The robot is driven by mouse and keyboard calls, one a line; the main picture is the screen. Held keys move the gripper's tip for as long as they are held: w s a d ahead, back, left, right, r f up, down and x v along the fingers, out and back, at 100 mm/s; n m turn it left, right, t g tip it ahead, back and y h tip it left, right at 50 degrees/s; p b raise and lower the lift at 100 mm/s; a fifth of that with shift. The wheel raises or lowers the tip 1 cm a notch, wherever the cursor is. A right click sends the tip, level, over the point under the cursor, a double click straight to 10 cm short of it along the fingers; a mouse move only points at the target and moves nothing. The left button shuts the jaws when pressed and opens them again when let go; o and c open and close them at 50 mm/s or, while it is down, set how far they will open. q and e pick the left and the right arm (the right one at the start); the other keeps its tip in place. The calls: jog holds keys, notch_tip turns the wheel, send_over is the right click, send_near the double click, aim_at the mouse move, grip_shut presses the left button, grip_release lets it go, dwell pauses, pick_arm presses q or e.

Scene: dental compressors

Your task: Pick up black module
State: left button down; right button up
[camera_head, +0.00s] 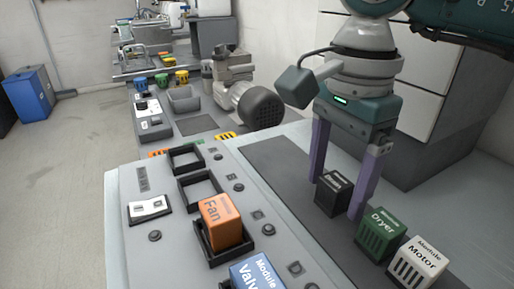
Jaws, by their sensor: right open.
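The black module (333,194) sits on the dark strip of the bench, left of the green Dryer module (381,234). My right gripper (335,207) points down over the black module from above. Its two purple fingers are apart, one on the far left side of the module and one on its near right side. The gripper is open, and whether the fingers touch the module I cannot tell. My left gripper is not in view.
A white Motor module (418,263) stands right of the Dryer. On the panel, an orange Fan module (222,222) sits in a black frame and a blue Valve module (258,273) is nearer. Two empty black frames (200,190) lie behind the Fan. A grey motor unit (262,106) stands behind.

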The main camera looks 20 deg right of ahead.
grip_shut()
dwell(0.7)
